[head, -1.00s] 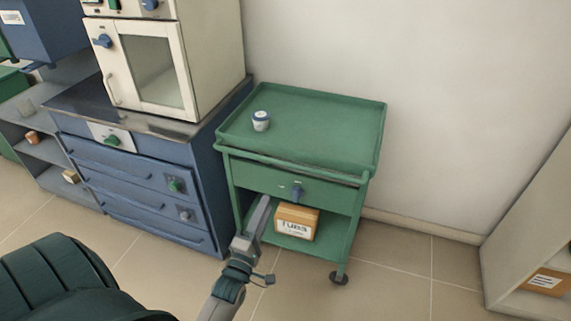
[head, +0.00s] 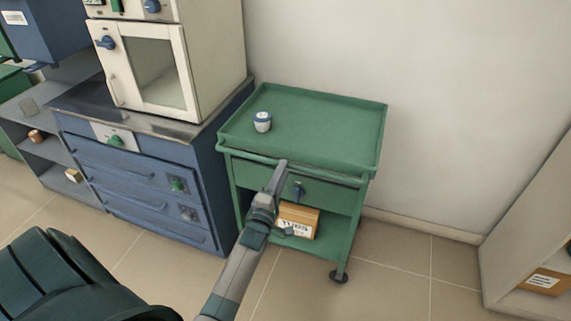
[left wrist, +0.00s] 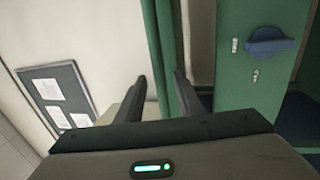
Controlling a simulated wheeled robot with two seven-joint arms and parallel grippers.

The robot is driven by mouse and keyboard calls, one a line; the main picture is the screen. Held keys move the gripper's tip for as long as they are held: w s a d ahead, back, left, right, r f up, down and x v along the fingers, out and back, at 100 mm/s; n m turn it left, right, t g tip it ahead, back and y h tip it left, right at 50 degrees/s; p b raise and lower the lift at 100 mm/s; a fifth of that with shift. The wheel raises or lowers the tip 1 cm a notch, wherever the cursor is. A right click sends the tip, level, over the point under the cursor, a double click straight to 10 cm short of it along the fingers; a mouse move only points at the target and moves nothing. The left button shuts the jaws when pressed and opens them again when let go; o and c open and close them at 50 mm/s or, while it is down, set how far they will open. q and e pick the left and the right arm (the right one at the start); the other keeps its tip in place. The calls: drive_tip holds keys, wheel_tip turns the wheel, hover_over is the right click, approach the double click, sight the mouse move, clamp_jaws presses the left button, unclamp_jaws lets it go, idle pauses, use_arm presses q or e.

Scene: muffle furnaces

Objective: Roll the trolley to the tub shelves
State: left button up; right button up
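The green trolley (head: 330,115) stands against the wall, right of the blue cabinet. It has a top tray, a front handle rail (head: 300,168), a drawer with a blue knob, and a castor. A white tub (head: 262,121) with a blue lid stands on its tray. A cardboard box (head: 298,221) marked as tubs sits on its lower shelf, partly behind my arm. My left gripper (head: 281,168) is at the front rail. In the left wrist view its fingers (left wrist: 160,85) are apart, with a green bar (left wrist: 160,45) seen between them. My right gripper is not in view.
A pale shelf unit (head: 500,255) with a labelled box (head: 545,282) stands at right. Grey shelves (head: 45,150) with small items stand at far left. A furnace (head: 165,60) sits on the blue cabinet (head: 150,185). Tiled floor (head: 400,285) is clear right of the trolley.

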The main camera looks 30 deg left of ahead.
use_arm(q)
drive_tip(key=shift+x, duration=1.75)
clamp_jaws()
drive_tip(key=shift+d, duration=0.1)
